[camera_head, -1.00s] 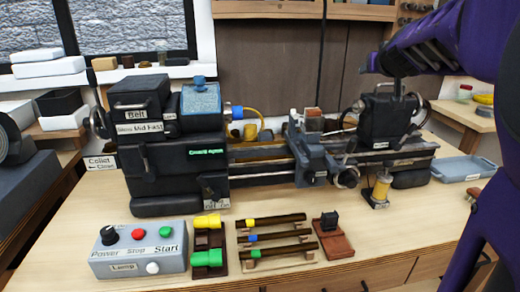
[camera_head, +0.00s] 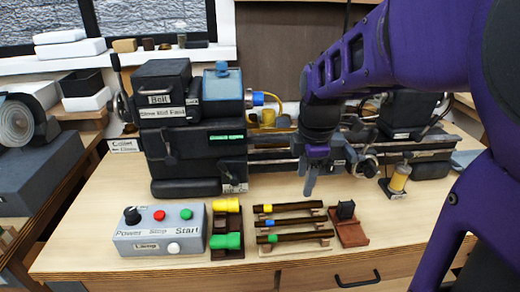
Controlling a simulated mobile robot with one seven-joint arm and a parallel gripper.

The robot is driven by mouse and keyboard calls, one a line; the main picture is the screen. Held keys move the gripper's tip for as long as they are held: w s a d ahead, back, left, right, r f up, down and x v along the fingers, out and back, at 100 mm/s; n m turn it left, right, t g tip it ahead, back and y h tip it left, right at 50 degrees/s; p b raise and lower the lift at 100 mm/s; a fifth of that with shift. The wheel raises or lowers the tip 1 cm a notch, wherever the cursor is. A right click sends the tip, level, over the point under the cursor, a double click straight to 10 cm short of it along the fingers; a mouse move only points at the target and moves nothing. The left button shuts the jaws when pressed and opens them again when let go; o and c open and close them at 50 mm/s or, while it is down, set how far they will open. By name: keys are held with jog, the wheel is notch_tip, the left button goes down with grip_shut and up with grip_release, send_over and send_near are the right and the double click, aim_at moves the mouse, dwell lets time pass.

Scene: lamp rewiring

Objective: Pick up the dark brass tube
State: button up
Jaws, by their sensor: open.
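Three dark brown, brass-like tubes lie crosswise on a low wooden rack on the bench, one behind another. The back tube (camera_head: 295,206) has a yellow band near its left end, the middle tube (camera_head: 298,221) a blue band, and the front tube (camera_head: 302,236) a green band. I cannot tell from colour which one is the dark brass tube. My gripper (camera_head: 318,182) points down with its fingers apart and empty. In the picture it shows just above the right part of the back tube, in front of the lathe, apart from the tubes.
The lathe (camera_head: 195,150) stands behind. Left of the rack are a grey control box (camera_head: 160,245) and a holder with yellow and green blocks (camera_head: 226,225). A brown stand with a black block (camera_head: 347,222) is close on the right.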

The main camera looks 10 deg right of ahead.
aim_at(294, 220)
jog(key=w+f+b, duration=0.1)
jog(key=f, duration=0.4)
jog(key=w+f, duration=0.1)
jog(key=f, duration=0.5)
jog(key=w+f+b, duration=0.1)
jog(key=f, duration=0.4)
jog(key=shift+w+a+f+b, duration=0.15)
jog(key=shift+b, duration=0.2)
grip_shut()
